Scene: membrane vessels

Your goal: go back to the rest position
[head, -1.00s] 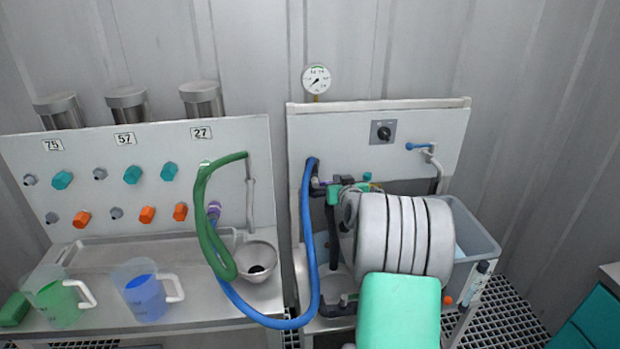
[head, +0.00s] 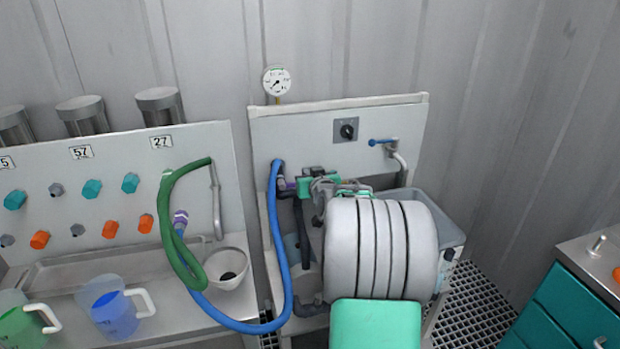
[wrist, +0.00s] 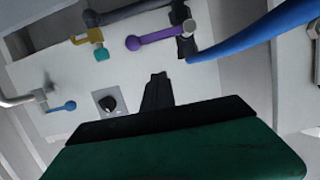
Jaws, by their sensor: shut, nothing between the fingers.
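My gripper (wrist: 157,88) shows in the wrist view as dark fingers closed together, with nothing between them. They point toward the white panel with the black knob (wrist: 109,103) and seem apart from it. In the head view my large grey arm links stand in front of the pump panel (head: 290,135) and hide much of the gripper. The blue hose (head: 283,240) joins a fitting at the panel's left side; it also shows in the wrist view (wrist: 260,30), beside a purple-handled valve (wrist: 150,38).
A green hose (head: 166,220) hangs by the funnel (head: 230,268) on the left bench. Jugs with green (head: 22,325) and blue liquid (head: 115,310) stand there. A grey bin (head: 452,232) is behind my arm. A teal cabinet (head: 575,305) stands at right, with grating floor between.

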